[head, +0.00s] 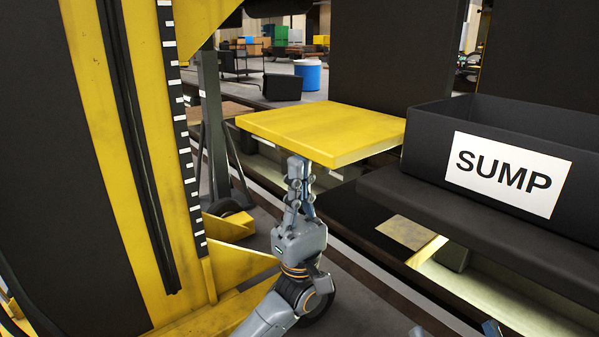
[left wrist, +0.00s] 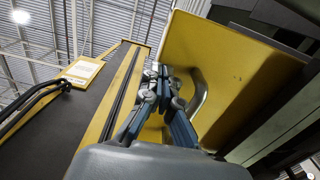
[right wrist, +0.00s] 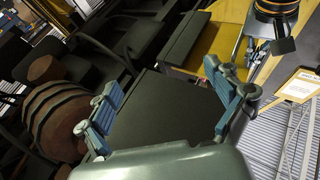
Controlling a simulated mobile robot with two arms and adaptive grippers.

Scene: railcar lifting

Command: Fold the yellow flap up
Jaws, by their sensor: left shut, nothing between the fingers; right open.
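The yellow flap (head: 325,130) is a flat panel standing out about level, left of the black SUMP box. In the left wrist view its underside (left wrist: 240,75) fills the upper right, with a curved metal handle (left wrist: 199,95) on it. My left gripper (head: 299,165) is below the flap's near edge, pointing up, shut and empty. In the left wrist view its closed fingers (left wrist: 163,85) are beside the handle; I cannot tell whether they touch the flap. My right gripper (right wrist: 170,105) is open and empty, with a dark surface beyond its fingers. Only blue-grey tips show at the head view's bottom edge.
The black SUMP box (head: 570,140) stands on a dark ledge (head: 450,212) at right. A yellow and black lifting column (head: 150,150) stands close at left. A blue bin (head: 308,75) is far behind. Dark floor shows between the column and ledge.

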